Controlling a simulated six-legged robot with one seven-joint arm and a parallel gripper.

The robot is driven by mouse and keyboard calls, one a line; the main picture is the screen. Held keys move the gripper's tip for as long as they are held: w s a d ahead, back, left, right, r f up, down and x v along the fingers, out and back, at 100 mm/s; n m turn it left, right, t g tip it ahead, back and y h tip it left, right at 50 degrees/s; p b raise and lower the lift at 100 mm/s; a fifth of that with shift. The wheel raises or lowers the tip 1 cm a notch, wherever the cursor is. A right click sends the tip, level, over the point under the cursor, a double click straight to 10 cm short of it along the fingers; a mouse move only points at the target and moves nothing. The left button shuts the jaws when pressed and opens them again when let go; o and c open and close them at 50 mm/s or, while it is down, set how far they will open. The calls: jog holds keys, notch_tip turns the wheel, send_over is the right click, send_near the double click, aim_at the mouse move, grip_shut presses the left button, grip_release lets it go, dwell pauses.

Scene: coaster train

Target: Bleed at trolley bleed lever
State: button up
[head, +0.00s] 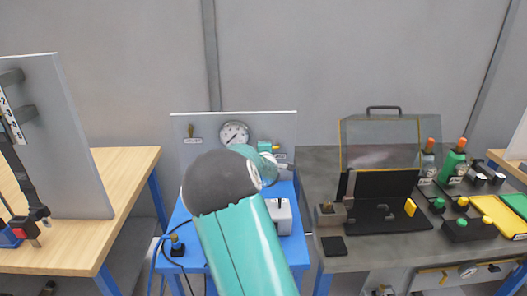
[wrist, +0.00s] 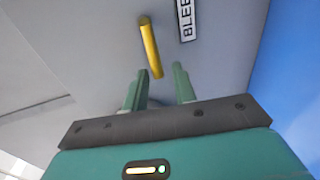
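The bleed lever (wrist: 151,48) is a yellow bar on a grey panel in the wrist view, beside a white label (wrist: 187,20) reading "BLEE", cut off by the picture edge. My gripper (wrist: 160,73) is open, with two green fingers pointing at the panel. The lever's near end appears between the fingertips. I cannot tell whether a finger touches it. In the head view my arm hides much of the blue trolley (head: 193,252), and my gripper (head: 284,165) is near the right side of its upright panel (head: 215,124).
A wooden bench (head: 125,175) stands left; a dark bench (head: 375,259) with bottles stands right.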

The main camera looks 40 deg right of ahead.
jog(key=shift+o, duration=0.2)
jog(key=shift+r, duration=0.1)
jog(key=v, duration=1.3)
jog(key=shift+s+a, duration=0.2)
jog(key=shift+s, duration=0.1)
